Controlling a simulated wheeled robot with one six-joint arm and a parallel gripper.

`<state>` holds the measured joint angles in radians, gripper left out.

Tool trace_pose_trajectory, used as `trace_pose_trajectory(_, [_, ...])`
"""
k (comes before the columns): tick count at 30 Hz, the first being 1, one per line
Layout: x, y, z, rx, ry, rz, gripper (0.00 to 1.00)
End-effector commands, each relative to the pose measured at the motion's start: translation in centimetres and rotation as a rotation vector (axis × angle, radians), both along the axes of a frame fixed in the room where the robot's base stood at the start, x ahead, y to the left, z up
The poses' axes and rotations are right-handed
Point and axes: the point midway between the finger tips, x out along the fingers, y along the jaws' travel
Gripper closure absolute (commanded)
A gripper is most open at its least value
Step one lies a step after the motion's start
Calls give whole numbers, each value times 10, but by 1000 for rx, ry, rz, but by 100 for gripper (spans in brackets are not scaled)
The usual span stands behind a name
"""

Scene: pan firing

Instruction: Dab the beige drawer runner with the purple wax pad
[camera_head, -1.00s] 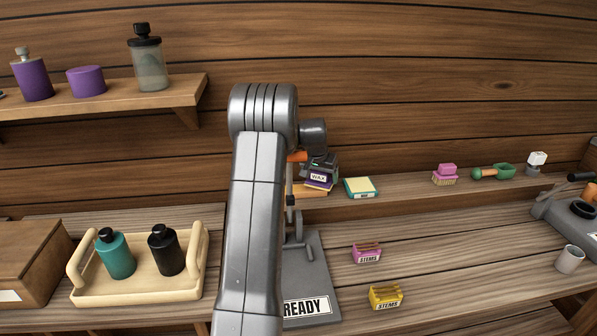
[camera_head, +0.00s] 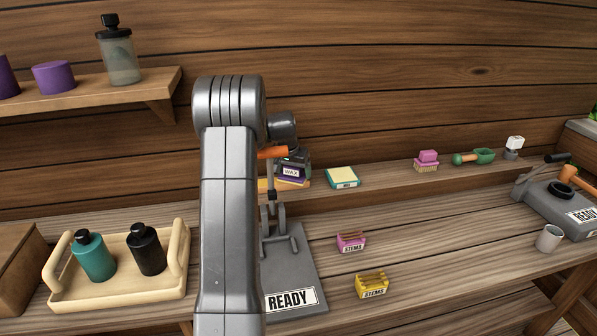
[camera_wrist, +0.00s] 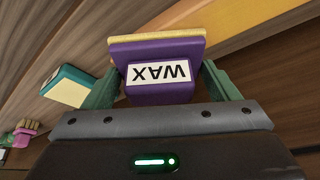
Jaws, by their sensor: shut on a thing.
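The purple wax pad (camera_wrist: 160,92), with a white WAX label and a pale yellow face, sits between the two green fingers of my gripper (camera_wrist: 158,80) in the wrist view. My gripper is shut on it. In the head view the pad (camera_head: 291,172) shows small beside my arm, over the back ledge. A long yellow-tan bar (camera_wrist: 250,28) runs just behind the pad in the wrist view. It looks like the beige drawer runner, and a piece of it (camera_head: 303,185) shows under the pad in the head view. I cannot tell whether pad and bar touch.
A teal and yellow block (camera_head: 343,178) lies right of the pad on the ledge, with a pink brush (camera_head: 426,160) farther right. Pink (camera_head: 351,242) and yellow (camera_head: 371,285) STEMS holders and a grey READY stand (camera_head: 290,270) are on the bench. A tray (camera_head: 120,290) holds two bottles.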

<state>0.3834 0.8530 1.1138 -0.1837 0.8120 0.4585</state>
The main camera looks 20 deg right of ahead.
Motion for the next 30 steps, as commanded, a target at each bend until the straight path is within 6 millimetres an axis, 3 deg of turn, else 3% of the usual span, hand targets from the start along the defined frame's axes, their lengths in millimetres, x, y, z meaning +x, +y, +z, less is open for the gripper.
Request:
trace_pose_trajectory(6, [4, 21, -2, 3, 3, 1, 40])
trace_pose_trajectory(30, [13, 62, 4, -1, -3, 0, 40])
